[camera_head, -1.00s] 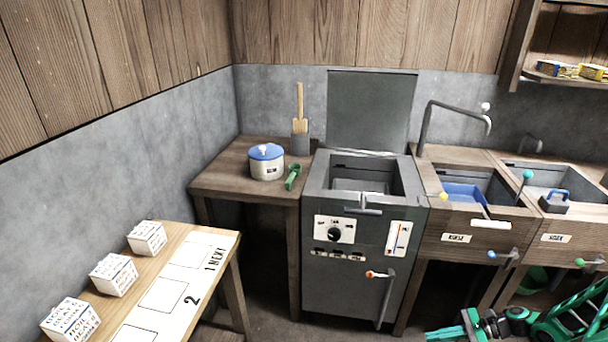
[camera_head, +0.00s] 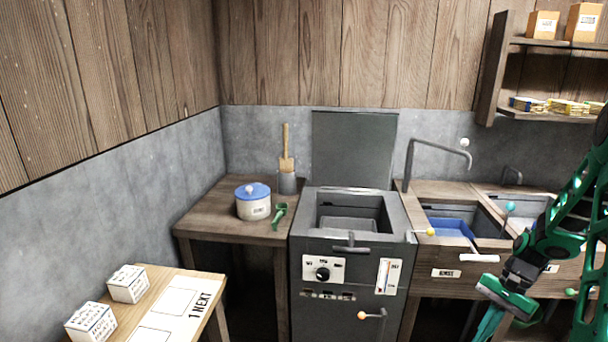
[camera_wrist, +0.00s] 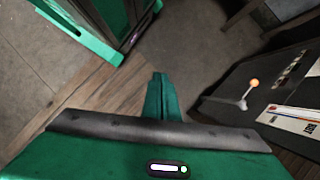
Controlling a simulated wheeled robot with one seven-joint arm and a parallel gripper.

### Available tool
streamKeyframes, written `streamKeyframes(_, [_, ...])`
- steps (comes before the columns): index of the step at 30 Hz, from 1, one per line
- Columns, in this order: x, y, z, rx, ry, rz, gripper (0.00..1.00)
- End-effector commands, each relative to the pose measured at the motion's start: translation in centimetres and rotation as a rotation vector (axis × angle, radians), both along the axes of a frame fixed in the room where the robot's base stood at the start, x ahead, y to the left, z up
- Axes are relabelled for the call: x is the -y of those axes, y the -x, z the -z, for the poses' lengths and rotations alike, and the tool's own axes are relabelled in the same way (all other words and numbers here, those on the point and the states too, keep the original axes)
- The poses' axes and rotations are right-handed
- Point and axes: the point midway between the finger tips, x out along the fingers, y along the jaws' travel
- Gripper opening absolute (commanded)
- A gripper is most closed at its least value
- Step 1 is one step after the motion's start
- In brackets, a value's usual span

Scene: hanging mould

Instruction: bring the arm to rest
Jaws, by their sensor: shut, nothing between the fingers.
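My arm shows at the right of the head view, green and dark, in front of the sinks. My gripper (camera_head: 487,330) points down at the lower right, and its fingertips run close to the bottom edge of the picture. In the wrist view my gripper (camera_wrist: 158,80) shows its green fingers together, with nothing between them. It is apart from the grey machine (camera_wrist: 262,100), whose front with an orange-knobbed lever lies to the right in that view.
The grey machine (camera_head: 345,268) stands mid-picture with its lid up. A rinse sink (camera_head: 450,222) is right of it. A wooden counter holds a blue-lidded pot (camera_head: 253,202) and green scoop (camera_head: 280,215). White boxes (camera_head: 128,284) sit on the low table. Shelves (camera_head: 548,115) hang upper right.

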Motion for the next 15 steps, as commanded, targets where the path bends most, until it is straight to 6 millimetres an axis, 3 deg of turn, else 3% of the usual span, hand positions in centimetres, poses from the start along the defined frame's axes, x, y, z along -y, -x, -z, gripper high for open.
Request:
streamKeyframes(6, [-0.7,2.2,-6.3,0.045,0.102,-0.112,0.0])
streamKeyframes(15, [-2.3,6.4,-13.4,0.108,0.213,-0.244,0.0])
